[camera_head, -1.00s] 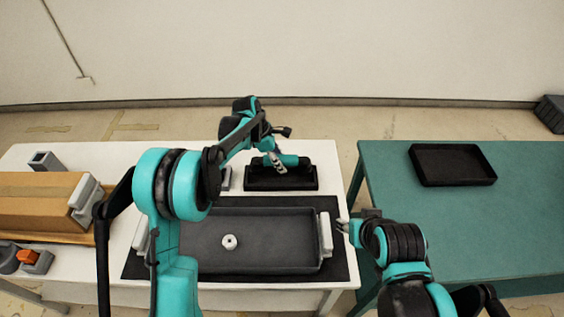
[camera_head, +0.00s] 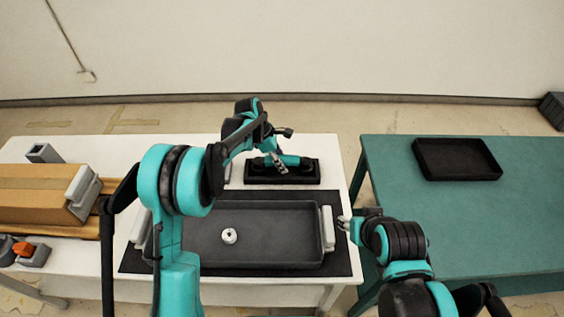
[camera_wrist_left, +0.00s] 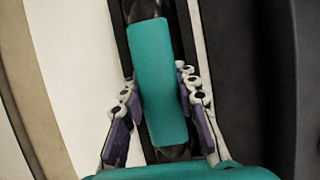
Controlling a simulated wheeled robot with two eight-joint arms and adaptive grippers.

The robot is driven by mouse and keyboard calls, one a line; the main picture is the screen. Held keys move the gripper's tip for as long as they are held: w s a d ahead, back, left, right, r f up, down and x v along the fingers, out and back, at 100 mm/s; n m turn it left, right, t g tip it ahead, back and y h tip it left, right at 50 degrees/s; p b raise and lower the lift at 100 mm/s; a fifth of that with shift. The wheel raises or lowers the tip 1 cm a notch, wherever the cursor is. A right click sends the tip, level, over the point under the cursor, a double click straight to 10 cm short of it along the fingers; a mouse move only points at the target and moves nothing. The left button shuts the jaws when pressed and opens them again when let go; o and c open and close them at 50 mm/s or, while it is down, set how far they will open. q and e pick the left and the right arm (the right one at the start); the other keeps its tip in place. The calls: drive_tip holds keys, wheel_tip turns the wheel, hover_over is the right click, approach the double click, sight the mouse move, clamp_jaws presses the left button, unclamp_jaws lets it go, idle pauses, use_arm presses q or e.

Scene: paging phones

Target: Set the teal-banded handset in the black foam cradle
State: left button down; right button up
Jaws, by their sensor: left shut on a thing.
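The teal-banded handset (camera_head: 290,160) shows its teal middle over the black foam cradle (camera_head: 258,180) at the back of the white table. My left gripper (camera_head: 279,165) is shut on the handset, reaching in from the left. In the left wrist view the handset's teal band (camera_wrist_left: 162,80) lies between the two fingers (camera_wrist_left: 160,128), with its dark ends above and below. Dark surfaces flank it there. I cannot tell whether the handset touches the cradle's bottom. My right gripper (camera_head: 344,224) is beside the grey tray's right end, and its fingers are too small to judge.
The grey tray (camera_head: 290,262) with white end handles stands on a dark mat (camera_head: 345,262), holding a small white round piece (camera_head: 229,236). A brown box (camera_head: 35,188) and grey blocks stand at the left. A black tray (camera_head: 455,174) sits on the mostly clear teal table (camera_head: 510,235).

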use_arm(q)
drive_tip(key=shift+f+b, duration=0.45)
drive_tip(key=shift+f, duration=0.15)
idle(0.7)
drive_tip(key=c, duration=1.4)
unclamp_jaws()
drive_tip(key=shift+c, duration=0.2)
drive_tip(key=shift+p+v, duration=3.35)
drive_tip(key=shift+v, duration=2.3)
drive_tip(key=shift+f, duration=0.1)
